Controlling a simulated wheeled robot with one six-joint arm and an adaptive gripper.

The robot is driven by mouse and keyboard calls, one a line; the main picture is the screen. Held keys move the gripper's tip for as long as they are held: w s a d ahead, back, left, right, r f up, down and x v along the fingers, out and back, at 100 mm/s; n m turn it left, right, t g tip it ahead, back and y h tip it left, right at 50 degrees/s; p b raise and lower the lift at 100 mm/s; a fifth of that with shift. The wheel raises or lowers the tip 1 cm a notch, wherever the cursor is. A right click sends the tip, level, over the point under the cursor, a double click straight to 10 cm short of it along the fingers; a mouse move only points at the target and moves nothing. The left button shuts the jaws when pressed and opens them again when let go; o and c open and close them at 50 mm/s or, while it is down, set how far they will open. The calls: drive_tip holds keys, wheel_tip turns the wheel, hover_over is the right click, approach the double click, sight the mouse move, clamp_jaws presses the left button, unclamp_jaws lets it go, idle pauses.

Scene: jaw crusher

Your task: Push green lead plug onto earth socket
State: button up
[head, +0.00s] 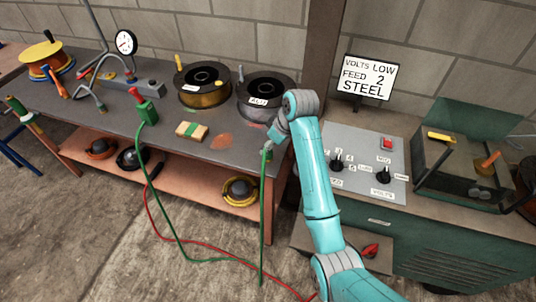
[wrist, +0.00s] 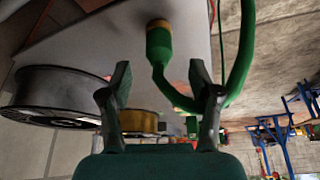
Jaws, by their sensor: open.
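My gripper (wrist: 160,95) is open, its two dark fingers apart. In the wrist view a green plug (wrist: 158,45) with a tan end stands just beyond the fingertips. Its green cable bends down between the fingers and loops up past the right finger; I cannot tell whether it touches it. In the head view my gripper (head: 268,143) is at the bench's right front corner, with the green lead (head: 263,190) hanging below it to the floor. A green block (head: 147,110) with a red top stands on the bench with green cable at it. I cannot make out the earth socket for certain.
A black spool (head: 264,90) and a yellow spool (head: 203,85) stand behind my gripper on the bench (head: 210,150). A grey control panel (head: 360,150) with knobs is right of my arm. A red cable (head: 205,246) crosses the floor. The bench's front middle is mostly clear.

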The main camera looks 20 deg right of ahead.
drive_tip(key=shift+f, duration=0.1)
drive_tip(key=shift+s+x, duration=0.15)
drive_tip(key=shift+x, duration=1.15)
drive_tip(key=shift+s+x, duration=0.15)
drive_tip(key=shift+x, duration=1.1)
drive_tip(key=shift+d+f, duration=0.15)
drive_tip(key=c, duration=1.1)
